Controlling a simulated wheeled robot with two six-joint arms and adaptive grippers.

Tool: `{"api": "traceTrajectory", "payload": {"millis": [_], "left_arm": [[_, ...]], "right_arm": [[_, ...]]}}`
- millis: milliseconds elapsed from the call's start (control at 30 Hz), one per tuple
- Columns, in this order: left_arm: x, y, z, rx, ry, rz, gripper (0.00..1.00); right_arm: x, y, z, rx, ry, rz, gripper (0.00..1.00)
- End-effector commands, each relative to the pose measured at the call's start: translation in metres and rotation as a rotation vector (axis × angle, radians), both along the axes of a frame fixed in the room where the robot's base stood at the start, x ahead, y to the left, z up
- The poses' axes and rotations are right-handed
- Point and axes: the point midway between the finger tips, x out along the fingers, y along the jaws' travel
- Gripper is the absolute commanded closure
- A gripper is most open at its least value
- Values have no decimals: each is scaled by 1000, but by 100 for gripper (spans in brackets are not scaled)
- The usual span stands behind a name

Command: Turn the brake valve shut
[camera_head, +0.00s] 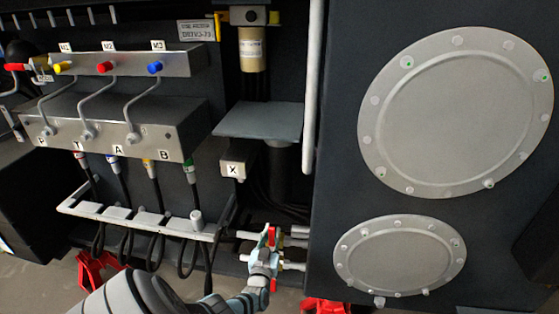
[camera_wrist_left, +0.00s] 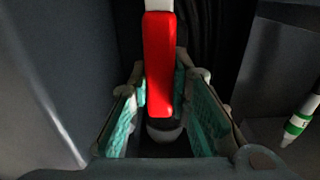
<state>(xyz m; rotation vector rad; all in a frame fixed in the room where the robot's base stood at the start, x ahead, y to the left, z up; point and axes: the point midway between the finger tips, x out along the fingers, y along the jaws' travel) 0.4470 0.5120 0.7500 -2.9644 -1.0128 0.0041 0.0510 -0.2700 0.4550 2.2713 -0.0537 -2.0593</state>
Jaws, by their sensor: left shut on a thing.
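The red valve handle (camera_head: 271,236) is at the lower middle of the head view, by short pale pipes low on the chassis. In the left wrist view the red handle (camera_wrist_left: 158,65) stands between the teal finger pads, with a pale part at its upper end. My left gripper (camera_head: 264,261) is shut on this handle; its arm comes up from the bottom edge. The fingers hide part of the handle and the valve body behind it. The handle's exact angle to the pipe is hard to tell. My right gripper is not in view.
A grey valve block (camera_head: 110,122) with bent levers and hoses stands at the left. A pale rail (camera_head: 140,222) runs below it. A dark panel with round covers (camera_head: 455,110) stands close on the right. A flat plate (camera_head: 258,122) juts out above the gripper.

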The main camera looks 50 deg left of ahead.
Motion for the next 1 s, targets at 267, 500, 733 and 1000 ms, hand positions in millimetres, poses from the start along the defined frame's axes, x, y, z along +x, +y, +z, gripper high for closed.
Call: {"api": "traceTrajectory", "payload": {"millis": [267, 500, 733, 1000], "left_arm": [[-1, -1, -3, 5, 11, -2, 100], [0, -2, -2, 4, 9, -3, 61], [1, -1, -1, 4, 7, -3, 61], [-20, -16, -2, 2, 4, -5, 61]], "right_arm": [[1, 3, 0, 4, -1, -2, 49], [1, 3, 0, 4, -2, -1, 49], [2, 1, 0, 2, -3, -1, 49], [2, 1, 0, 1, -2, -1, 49]]}}
